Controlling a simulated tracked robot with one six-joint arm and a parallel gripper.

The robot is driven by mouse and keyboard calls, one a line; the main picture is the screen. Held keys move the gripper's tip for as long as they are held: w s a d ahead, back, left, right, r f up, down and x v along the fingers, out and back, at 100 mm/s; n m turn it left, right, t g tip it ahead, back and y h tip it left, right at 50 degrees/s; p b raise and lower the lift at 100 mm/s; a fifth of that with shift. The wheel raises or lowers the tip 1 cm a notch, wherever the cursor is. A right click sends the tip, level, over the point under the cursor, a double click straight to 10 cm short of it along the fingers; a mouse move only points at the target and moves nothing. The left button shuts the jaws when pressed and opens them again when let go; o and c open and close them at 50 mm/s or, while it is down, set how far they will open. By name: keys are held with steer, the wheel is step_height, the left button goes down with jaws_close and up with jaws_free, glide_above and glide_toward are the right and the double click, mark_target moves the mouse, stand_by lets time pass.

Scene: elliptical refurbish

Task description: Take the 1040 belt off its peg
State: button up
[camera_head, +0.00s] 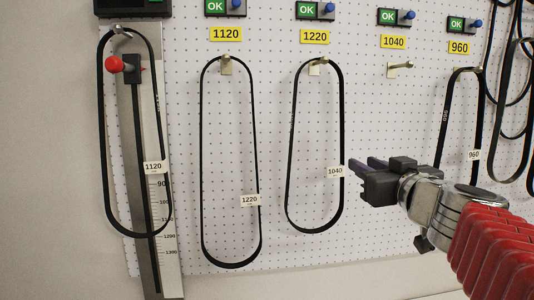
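The 1040 belt (342,120) is a long black loop with a white 1040 tag (335,171) on its right strand. It hangs from a metal peg (315,68) below the yellow 1220 label (314,37). The peg (399,69) below the yellow 1040 label (393,42) is bare. My gripper (366,164) is right of the belt, at about the height of its tag. Whether the fingertips touch the belt cannot be told.
The 1220 belt (202,150) hangs to the left under the 1120 label. The 1120 belt (103,150) loops over a measuring gauge (158,100) with a red knob. The 960 belt (445,118) hangs behind my arm, with more belts at far right. The pegboard is otherwise clear.

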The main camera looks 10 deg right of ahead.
glide_toward(341, 163)
steer(key=shift+w+r, duration=1.45)
steer(key=shift+w, duration=0.95)
steer(key=shift+a, duration=0.15)
steer(key=shift+w, duration=0.1)
steer(key=shift+w+f, duration=0.1)
steer(key=shift+w, duration=2.4)
steer(key=shift+d, duration=0.2)
steer(key=shift+c, duration=0.4)
jaws_close()
